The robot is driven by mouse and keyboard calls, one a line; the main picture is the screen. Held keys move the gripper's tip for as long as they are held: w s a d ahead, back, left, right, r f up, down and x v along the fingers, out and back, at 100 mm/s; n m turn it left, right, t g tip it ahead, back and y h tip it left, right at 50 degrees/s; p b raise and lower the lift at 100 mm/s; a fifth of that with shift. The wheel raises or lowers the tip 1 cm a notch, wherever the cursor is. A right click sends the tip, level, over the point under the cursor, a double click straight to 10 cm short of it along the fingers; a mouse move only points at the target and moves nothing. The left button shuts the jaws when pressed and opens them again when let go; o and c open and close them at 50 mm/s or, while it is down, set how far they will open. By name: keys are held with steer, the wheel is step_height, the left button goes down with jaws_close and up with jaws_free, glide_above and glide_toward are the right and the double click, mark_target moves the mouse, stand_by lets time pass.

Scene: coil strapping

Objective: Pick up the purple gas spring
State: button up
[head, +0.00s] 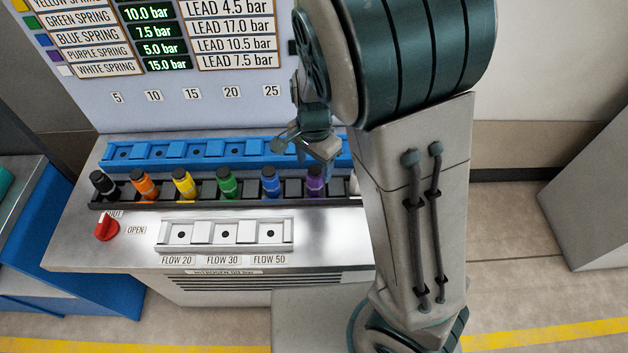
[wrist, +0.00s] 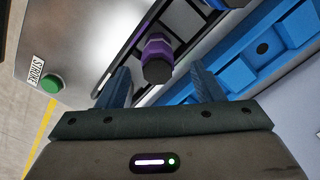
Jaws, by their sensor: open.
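The purple gas spring (head: 315,181) stands in the black rack, right of the blue spring, in the head view. In the wrist view the purple gas spring (wrist: 157,57) shows its dark cap end, ahead of and roughly between my two fingers. My gripper (wrist: 160,85) is open and empty, its fingers apart on either side of the spring's line. In the head view my gripper (head: 305,150) hangs just above and behind the purple spring. Whether the fingers overlap the spring in depth is unclear.
Black, orange, yellow, green and blue (head: 270,182) springs share the black rack (head: 205,196). A white spring is partly hidden by my arm. Behind runs a blue rack (head: 190,148). In front are a white three-place holder (head: 225,234) and a red knob (head: 106,227).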

step_height(320, 180, down, 5)
steer(key=shift+s+d, duration=0.1)
steer(key=c, duration=1.3)
